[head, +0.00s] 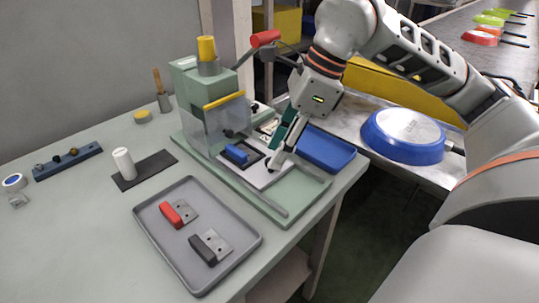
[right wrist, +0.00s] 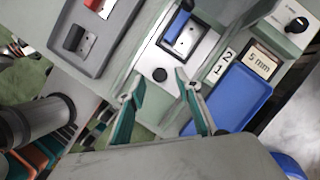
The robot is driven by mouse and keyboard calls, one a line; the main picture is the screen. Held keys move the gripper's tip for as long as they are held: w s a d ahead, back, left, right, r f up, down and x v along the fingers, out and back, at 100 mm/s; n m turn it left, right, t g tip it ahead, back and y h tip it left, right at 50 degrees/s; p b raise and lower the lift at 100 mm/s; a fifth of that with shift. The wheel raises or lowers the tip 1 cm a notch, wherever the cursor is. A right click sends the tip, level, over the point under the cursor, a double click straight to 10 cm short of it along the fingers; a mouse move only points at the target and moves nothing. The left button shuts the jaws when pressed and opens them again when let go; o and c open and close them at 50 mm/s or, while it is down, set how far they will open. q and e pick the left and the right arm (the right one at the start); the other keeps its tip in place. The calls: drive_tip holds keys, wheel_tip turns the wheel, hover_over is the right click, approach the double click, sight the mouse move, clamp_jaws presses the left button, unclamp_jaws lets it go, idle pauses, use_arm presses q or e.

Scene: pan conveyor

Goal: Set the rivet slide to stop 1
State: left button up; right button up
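The rivet slide (head: 262,176) is a light plate in the green press base. It carries a blue block (head: 236,154), also seen in the right wrist view (right wrist: 178,25). Stop labels 2 and 1 (right wrist: 222,66) stand beside the slide track. My right gripper (head: 272,162) is over the knob end of the slide. My left gripper is not in view.
The green press (head: 205,85) with a clear guard and red-handled lever (head: 265,38) stands behind the slide. A blue tray (head: 326,148) lies right of it. A grey tray (head: 160,235) holds red and black blocks. A blue pan (head: 403,135) sits at right.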

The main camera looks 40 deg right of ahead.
drive_tip(key=shift+x, duration=1)
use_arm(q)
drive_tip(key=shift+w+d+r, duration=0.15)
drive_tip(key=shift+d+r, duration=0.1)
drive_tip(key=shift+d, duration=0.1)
use_arm(e)
drive_tip(key=shift+r, duration=0.15)
drive_tip(key=shift+c, duration=0.4)
